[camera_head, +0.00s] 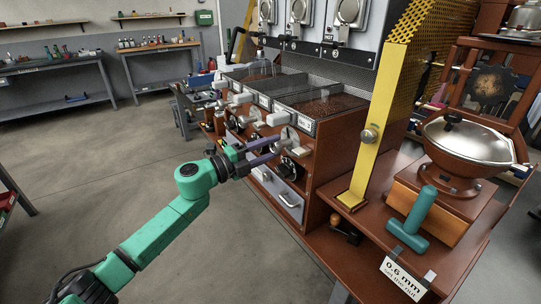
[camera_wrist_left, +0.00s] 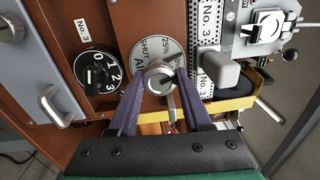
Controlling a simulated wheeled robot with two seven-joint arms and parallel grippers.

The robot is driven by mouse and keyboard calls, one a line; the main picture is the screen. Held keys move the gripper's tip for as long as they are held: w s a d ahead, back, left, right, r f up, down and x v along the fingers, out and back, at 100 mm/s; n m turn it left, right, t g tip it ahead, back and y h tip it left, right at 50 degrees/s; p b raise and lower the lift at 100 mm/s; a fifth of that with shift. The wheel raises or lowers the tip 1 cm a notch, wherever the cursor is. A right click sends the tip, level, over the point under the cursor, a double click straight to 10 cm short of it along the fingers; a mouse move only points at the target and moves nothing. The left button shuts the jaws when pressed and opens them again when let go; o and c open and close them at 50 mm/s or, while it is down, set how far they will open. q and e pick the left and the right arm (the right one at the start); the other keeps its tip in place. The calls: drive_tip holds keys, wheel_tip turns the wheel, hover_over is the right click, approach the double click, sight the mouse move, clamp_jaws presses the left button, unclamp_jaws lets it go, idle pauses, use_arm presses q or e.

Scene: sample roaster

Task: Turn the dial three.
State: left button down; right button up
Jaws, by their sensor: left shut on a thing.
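My left gripper (camera_head: 268,152) reaches the front of the wooden roaster bench. In the left wrist view its two purple fingers (camera_wrist_left: 162,100) are shut on a silver knob (camera_wrist_left: 160,78). The knob sits in the middle of a round metal plate (camera_wrist_left: 147,52) marked SHUT, AIR and 25%. The plate also shows in the head view (camera_head: 291,134). To its left in the wrist view is a black dial (camera_wrist_left: 97,77) numbered 0 to 3, under a No. 3 label (camera_wrist_left: 83,36); the fingers are apart from this dial. My right gripper is not in view.
A grey drawer front with a handle (camera_wrist_left: 54,104) lies left of the black dial. A grey block handle (camera_wrist_left: 221,72) is close to the right finger. A yellow post (camera_head: 378,115), a metal pan (camera_head: 468,141) and a teal T-handle (camera_head: 416,215) stand at right.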

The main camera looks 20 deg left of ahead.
use_arm(q)
drive_tip(key=m+b, duration=0.2)
drive_tip(key=m, duration=0.1)
drive_tip(key=m+b, duration=0.1)
drive_tip(key=m, duration=0.1)
drive_tip(key=shift+f+g, duration=0.3)
drive_tip(key=shift+f, duration=0.05)
drive_tip(key=m+b, duration=0.3)
drive_tip(key=m, duration=0.1)
drive_tip(key=shift+h, duration=0.3)
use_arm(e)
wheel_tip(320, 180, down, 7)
use_arm(q)
drive_tip(key=m+b, duration=0.3)
drive_tip(key=m, duration=0.2)
drive_tip(key=shift+r+m+g+b, duration=0.15)
drive_tip(key=shift+m+g+b, duration=0.25)
drive_tip(key=shift+r+m+b, duration=0.1)
drive_tip(key=shift+m+b, duration=0.35)
drive_tip(key=shift+m, duration=0.45)
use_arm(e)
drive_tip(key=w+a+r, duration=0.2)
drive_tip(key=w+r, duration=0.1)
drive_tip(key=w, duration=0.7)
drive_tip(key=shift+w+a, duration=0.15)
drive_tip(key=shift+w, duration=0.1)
use_arm(q)
drive_tip(key=shift+c, duration=1.8)
unclamp_jaws()
drive_tip(key=shift+r, duration=0.1)
